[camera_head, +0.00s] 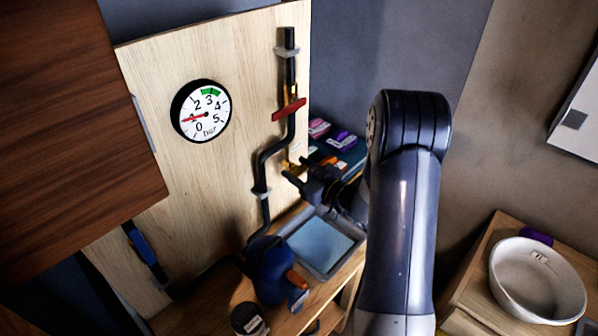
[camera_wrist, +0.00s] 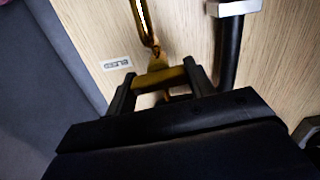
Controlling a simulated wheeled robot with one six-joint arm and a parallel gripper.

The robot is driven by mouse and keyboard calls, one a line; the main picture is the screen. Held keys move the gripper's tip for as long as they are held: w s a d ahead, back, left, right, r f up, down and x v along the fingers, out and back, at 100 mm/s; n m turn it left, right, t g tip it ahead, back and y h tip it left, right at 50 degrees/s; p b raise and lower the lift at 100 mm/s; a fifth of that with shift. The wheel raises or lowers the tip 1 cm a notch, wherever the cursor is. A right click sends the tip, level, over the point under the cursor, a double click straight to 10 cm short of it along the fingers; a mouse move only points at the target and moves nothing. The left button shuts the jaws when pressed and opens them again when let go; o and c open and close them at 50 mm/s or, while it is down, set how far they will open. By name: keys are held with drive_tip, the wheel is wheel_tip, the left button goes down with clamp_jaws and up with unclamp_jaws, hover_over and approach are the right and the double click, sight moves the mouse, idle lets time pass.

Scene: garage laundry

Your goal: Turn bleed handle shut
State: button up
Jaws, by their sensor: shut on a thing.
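The brass-yellow bleed handle (camera_wrist: 160,77) hangs from a brass fitting (camera_wrist: 145,22) on the wooden board, beside a label in the wrist view that seems to read BLEED. My gripper (camera_wrist: 161,86) is shut on this handle, with one dark finger at each end of it. In the head view my gripper (camera_head: 295,170) reaches the lower part of the black pipe (camera_head: 266,165), and the handle is mostly hidden there. A red lever (camera_head: 289,110) crosses the pipe higher up. The gauge (camera_head: 201,112) needle points left, near 1, below its green band.
A grey tray (camera_head: 345,229) with a pale blue inside lies below my gripper. A dark blue rounded vessel (camera_head: 266,268) stands to its left. Small colored packets (camera_head: 342,142) lie behind my gripper. A white bowl (camera_head: 503,276) sits on a wooden cabinet at right.

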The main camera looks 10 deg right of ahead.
drive_tip(key=shift+m+b, duration=0.3)
drive_tip(key=shift+m, duration=0.3)
drive_tip(key=o, duration=1)
drive_tip(key=shift+d, duration=0.1)
drive_tip(key=b+v, duration=0.2)
drive_tip(key=v, duration=0.8)
drive_tip(key=shift+s+d+b, duration=0.2)
drive_tip(key=shift+s+b, duration=0.15)
drive_tip(key=shift+w, duration=0.1)
